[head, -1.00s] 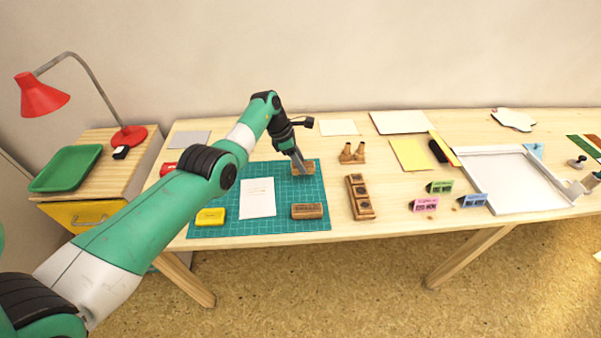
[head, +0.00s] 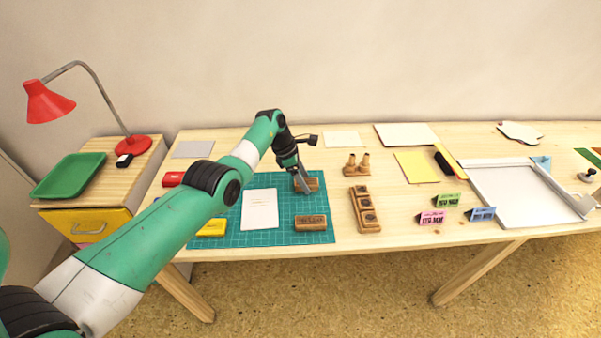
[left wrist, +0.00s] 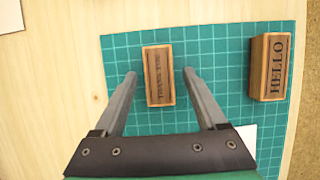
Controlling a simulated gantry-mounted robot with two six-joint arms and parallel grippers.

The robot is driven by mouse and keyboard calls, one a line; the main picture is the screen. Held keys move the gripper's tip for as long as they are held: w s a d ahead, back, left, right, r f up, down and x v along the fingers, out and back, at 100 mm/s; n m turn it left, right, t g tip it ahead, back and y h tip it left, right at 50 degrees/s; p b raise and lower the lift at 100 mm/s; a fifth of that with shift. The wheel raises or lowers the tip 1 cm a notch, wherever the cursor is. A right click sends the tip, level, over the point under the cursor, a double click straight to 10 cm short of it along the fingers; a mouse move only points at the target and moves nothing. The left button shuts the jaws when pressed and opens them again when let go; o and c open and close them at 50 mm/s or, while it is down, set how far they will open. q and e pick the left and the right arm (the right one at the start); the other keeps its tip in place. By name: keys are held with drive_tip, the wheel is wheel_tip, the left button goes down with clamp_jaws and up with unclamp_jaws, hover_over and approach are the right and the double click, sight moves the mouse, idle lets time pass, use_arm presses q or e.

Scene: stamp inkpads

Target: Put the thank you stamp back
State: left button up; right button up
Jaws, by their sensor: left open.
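The thank you stamp, a wooden block, lies on the green cutting mat (head: 285,229), at its back right part in the head view (head: 313,184). In the left wrist view the stamp (left wrist: 158,80) shows dark lettering too small to read surely. My left gripper (head: 303,183) is open above the stamp. In the left wrist view its two fingers (left wrist: 160,74) stand on either side of the stamp, with gaps to both. A wooden holder with square slots (head: 364,210) stands right of the mat. My right gripper is not in view.
A HELLO stamp (left wrist: 270,67) lies on the mat; the head view shows it at the front right (head: 310,223). A white card (head: 260,209) and a yellow inkpad (head: 212,229) lie left of it. A wooden piece with two pegs (head: 357,165) stands behind the holder.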

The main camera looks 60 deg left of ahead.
use_arm(q)
drive_tip(key=p+v, duration=0.4)
drive_tip(key=v, duration=0.1)
drive_tip(key=shift+r, duration=0.4)
drive_tip(key=d+p+v, duration=0.1)
drive_tip(key=p+v, duration=0.2)
drive_tip(key=v, duration=0.3)
drive_tip(key=shift+s+a, duration=0.2)
drive_tip(key=shift+a, duration=0.3)
drive_tip(key=shift+r, duration=0.15)
